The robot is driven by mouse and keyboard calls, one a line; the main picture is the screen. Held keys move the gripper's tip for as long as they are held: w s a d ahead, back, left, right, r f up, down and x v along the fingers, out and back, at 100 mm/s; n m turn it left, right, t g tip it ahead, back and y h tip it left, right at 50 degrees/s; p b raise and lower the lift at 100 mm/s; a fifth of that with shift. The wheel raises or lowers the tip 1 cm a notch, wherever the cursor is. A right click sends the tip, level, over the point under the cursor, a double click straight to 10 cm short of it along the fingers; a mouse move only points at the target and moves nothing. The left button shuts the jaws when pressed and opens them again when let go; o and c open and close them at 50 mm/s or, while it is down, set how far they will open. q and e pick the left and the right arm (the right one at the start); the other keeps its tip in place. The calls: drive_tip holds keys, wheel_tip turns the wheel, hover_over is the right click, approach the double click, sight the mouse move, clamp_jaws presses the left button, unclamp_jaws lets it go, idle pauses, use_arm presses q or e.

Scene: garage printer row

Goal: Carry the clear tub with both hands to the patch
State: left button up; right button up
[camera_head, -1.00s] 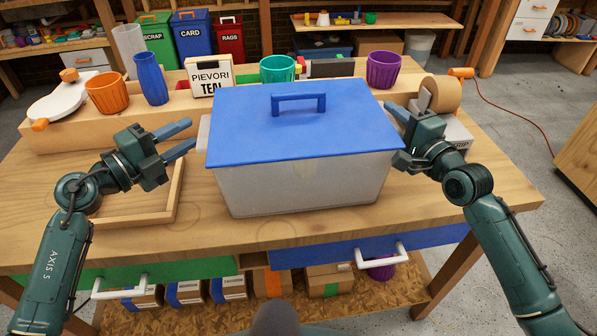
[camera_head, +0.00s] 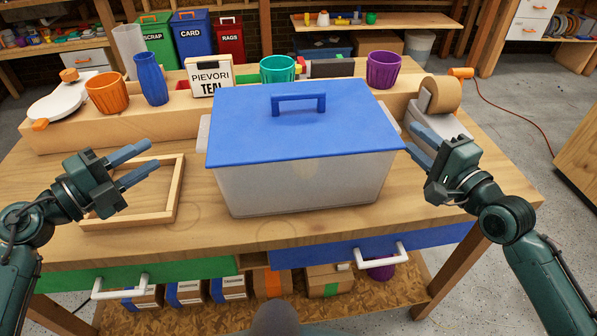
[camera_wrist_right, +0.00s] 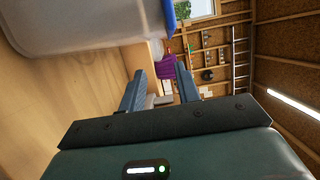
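The clear tub (camera_head: 300,190) stands upright on the workbench, with a blue lid (camera_head: 245,125) and a handle on top. A pale grip (camera_head: 203,133) sticks out on its left side. My left gripper (camera_head: 154,156) is open and empty, left of the tub and above a wooden frame. My right gripper (camera_head: 409,137) is open, close beside the tub's right side; I cannot tell whether it touches. In the right wrist view its fingers (camera_wrist_right: 162,72) are apart with nothing held, and the tub (camera_wrist_right: 85,25) is at upper left. I cannot clearly pick out a patch.
The wooden frame (camera_head: 178,190) lies left of the tub. A raised ledge behind holds an orange pot (camera_head: 107,93), a blue vase (camera_head: 151,80), a sign (camera_head: 210,78), a teal pot (camera_head: 277,70) and a purple pot (camera_head: 383,70). A tape roll (camera_head: 446,95) stands back right.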

drive_tip(key=shift+v, duration=2.15)
